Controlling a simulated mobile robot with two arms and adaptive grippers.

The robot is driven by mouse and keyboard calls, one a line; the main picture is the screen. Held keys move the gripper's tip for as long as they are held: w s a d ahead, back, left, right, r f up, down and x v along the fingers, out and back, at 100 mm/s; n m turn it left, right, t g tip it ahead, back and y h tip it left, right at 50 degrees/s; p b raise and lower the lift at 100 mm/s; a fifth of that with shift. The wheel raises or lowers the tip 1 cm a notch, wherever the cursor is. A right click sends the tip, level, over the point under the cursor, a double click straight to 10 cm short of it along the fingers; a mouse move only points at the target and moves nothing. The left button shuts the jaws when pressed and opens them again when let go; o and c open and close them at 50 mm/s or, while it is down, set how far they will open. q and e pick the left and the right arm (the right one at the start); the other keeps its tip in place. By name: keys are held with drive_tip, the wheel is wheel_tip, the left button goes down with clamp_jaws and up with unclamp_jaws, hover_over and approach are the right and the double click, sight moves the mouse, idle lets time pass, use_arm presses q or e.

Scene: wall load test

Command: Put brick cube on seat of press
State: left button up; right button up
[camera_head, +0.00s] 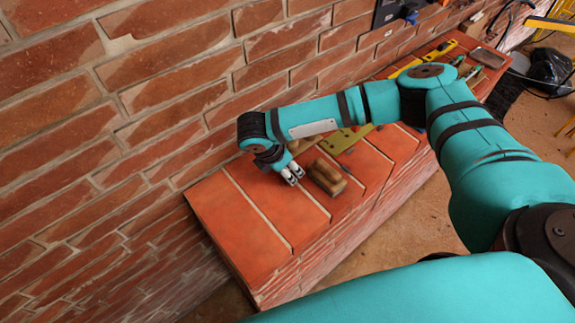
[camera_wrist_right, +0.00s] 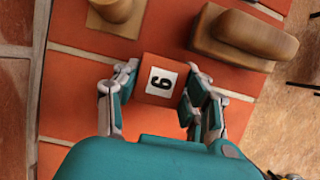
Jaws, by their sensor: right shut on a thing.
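The brick cube (camera_wrist_right: 162,66) is orange-red with a white label bearing a black digit, 6 or 9. It sits between the two fingers of my right gripper (camera_wrist_right: 161,84), which is shut on it. In the head view my right gripper (camera_head: 293,177) is low over the brick ledge, left of a brown wooden block; the cube cannot be made out there. I cannot tell whether the cube touches the ledge. I cannot clearly identify the press or its seat. My left gripper is not in view.
The brown wooden block (camera_head: 326,177) lies close beside the gripper; it also shows in the wrist view (camera_wrist_right: 240,38). A rounded wooden piece (camera_wrist_right: 116,10) stands nearby. An olive plate (camera_head: 343,139) lies behind. The brick wall (camera_head: 130,90) bounds the left. The ledge's front end (camera_head: 240,225) is clear.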

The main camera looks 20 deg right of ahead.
drive_tip(key=shift+f, duration=0.1)
drive_tip(key=o, duration=1.3)
